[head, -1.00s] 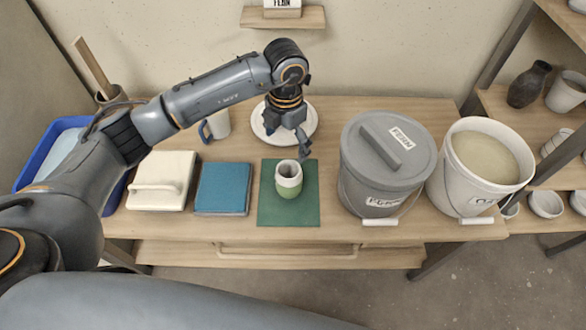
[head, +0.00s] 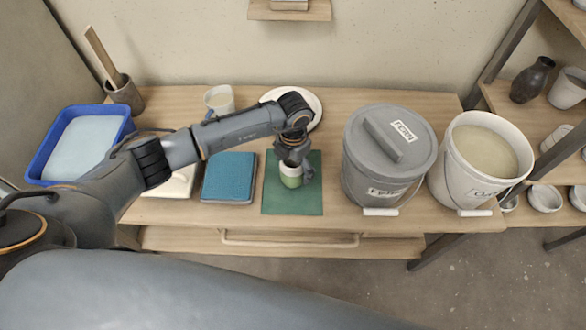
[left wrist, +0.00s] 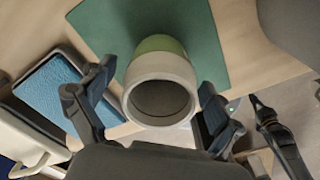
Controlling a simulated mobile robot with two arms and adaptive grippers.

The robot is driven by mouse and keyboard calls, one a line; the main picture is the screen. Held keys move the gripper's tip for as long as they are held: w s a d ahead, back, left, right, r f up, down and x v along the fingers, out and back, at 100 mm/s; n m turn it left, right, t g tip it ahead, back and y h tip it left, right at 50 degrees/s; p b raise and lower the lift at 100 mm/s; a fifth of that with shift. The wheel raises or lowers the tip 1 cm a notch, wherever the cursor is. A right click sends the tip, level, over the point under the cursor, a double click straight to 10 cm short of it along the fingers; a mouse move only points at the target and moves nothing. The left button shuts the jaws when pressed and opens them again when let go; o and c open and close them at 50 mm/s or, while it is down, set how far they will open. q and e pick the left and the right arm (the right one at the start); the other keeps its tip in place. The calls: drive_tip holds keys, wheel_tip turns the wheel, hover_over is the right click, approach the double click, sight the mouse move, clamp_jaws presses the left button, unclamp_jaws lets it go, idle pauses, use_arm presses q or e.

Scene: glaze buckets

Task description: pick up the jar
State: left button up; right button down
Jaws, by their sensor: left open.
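The jar (head: 291,177) is small, green below and pale at the rim, and stands upright on the green mat (head: 293,204). My left gripper (head: 296,168) is at the jar from above and hides part of its rim. In the left wrist view the jar (left wrist: 159,95) shows its open mouth between the two spread fingers of my left gripper (left wrist: 148,108). The fingers are open, with gaps visible on both sides of the jar.
A blue-topped slab (head: 229,177) lies left of the mat. A lidded grey bucket (head: 385,160) stands close on the right, with an open white bucket (head: 480,160) beyond. A white plate (head: 304,98) and a mug (head: 219,99) are behind. A blue tub (head: 47,160) is far left.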

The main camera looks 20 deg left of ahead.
use_arm(q)
drive_tip(key=c, duration=1.4)
drive_tip(key=shift+c, duration=0.6)
drive_tip(key=shift+r, duration=0.1)
